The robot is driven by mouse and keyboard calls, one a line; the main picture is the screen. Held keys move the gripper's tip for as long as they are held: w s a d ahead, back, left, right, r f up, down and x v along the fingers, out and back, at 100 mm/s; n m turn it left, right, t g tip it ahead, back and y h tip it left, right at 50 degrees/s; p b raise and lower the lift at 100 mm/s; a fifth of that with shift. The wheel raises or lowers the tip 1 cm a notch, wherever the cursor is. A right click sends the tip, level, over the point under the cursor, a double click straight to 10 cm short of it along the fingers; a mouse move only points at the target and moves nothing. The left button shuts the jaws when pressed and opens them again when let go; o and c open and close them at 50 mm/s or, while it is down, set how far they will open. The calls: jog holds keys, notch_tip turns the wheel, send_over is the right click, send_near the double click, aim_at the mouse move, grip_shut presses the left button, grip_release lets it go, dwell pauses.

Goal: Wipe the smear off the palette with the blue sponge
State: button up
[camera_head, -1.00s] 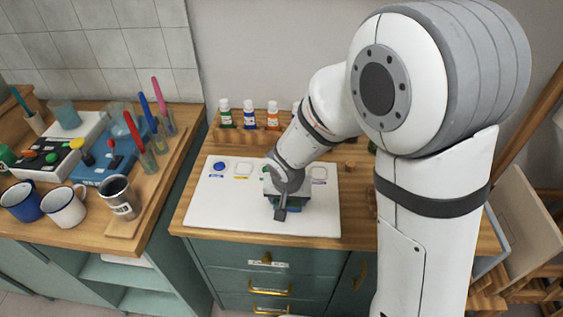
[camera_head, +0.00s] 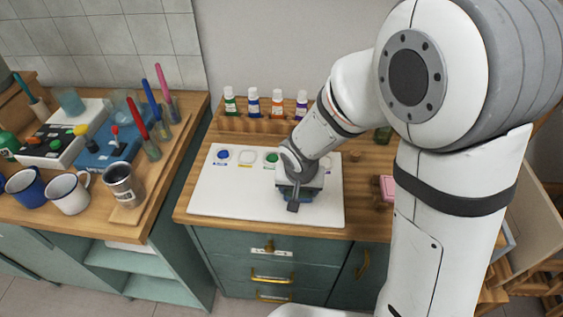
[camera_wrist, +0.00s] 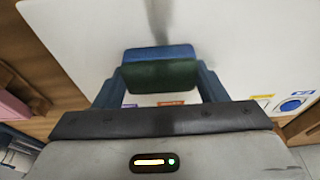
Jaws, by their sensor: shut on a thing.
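The white palette (camera_head: 235,197) lies flat on the wooden worktop, with a row of paint wells along its far edge. My gripper (camera_head: 294,196) is low over the right part of the palette and covers some of it. In the wrist view, my gripper (camera_wrist: 160,88) is shut on the blue sponge (camera_wrist: 158,53), which has a dark green face. Whether the sponge touches the palette is hard to tell. A faint grey smudge (camera_wrist: 157,20) shows on the white surface beyond the sponge; I cannot tell whether it is smear or shadow.
Several paint bottles (camera_head: 253,102) stand in a wooden rack behind the palette. A pink block (camera_head: 388,188) sits right of it. On the left counter are a metal cup (camera_head: 124,186), a white mug (camera_head: 68,193) and brushes. The palette's left half is clear.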

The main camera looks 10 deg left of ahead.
jog(key=p+v, duration=0.1)
jog(key=v, duration=0.1)
jog(key=shift+w+r, duration=0.1)
jog(key=shift+r, duration=0.25)
notch_tip(320, 180, up, 4)
jog(key=p, duration=0.3)
jog(key=shift+f, duration=0.15)
jog(key=shift+a+r+p, duration=0.1)
jog(key=shift+r+p, duration=0.45)
jog(key=shift+r, duration=0.35)
